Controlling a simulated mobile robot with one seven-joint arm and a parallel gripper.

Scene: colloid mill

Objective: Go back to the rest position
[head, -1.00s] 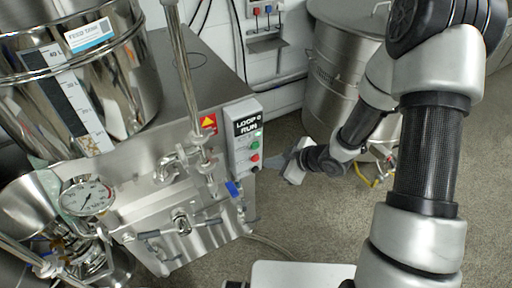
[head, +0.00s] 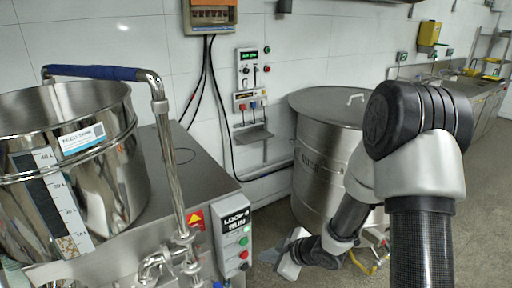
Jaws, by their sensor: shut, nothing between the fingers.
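My arm reaches down the right side of the head view, in front of a large steel drum (head: 318,170). My gripper (head: 272,256) is low in the picture, just right of the control box (head: 234,238) labelled "LOOP RUN" on the mill. It looks shut and empty, with its fingers pointing left toward the box. I cannot tell whether the fingertips touch the box.
A steel feed tank (head: 100,180) with a blue-sleeved pipe (head: 95,72) stands at the left on the steel machine cabinet. A wall panel (head: 252,68) with switches and cables hangs behind. A sink counter (head: 482,88) is at the far right, with open floor (head: 490,190) before it.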

